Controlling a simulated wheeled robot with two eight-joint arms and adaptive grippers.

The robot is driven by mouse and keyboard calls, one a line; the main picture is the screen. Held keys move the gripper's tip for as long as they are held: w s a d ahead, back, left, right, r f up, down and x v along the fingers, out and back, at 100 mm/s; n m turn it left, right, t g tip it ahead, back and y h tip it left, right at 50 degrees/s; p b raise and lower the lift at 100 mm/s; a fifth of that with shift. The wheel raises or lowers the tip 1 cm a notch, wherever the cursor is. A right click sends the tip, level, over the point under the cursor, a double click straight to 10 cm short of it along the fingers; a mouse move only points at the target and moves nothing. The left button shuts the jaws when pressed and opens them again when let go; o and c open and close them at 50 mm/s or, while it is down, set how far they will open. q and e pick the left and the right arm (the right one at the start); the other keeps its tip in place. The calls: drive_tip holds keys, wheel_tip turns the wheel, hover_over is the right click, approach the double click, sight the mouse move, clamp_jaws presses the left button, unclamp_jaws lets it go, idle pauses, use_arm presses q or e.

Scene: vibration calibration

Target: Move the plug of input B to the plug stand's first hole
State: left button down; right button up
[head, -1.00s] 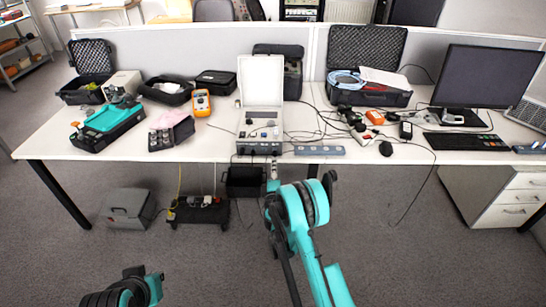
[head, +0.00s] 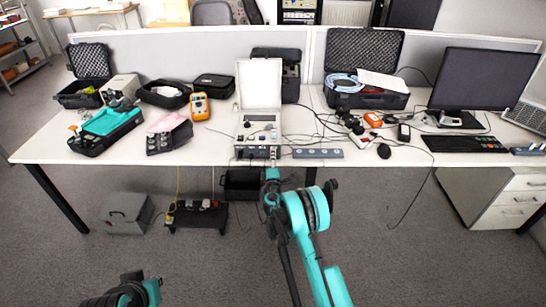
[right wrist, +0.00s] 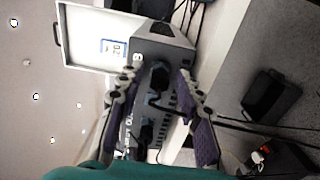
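The calibration unit (head: 258,133) stands at the table's front edge with its white lid raised. The plug stand (head: 318,154) is a grey bar with a row of holes, lying just right of the unit. My right gripper (right wrist: 157,82) is in front of the unit's front panel, which it partly hides in the head view. In the right wrist view its two fingers are apart, with a black plug (right wrist: 159,76) seated in the panel between them. A second black plug (right wrist: 146,133) sits lower in the same panel. Input labels are too small to read.
Cables run over the table right of the unit, near an orange device (head: 373,120) and a black mouse (head: 384,151). Open floor lies before the table.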

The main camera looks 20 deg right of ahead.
clamp_jaws()
drive_tip(key=n, duration=0.4)
idle(0.4)
drive_tip(key=n, duration=0.4)
drive_tip(key=n, duration=0.4)
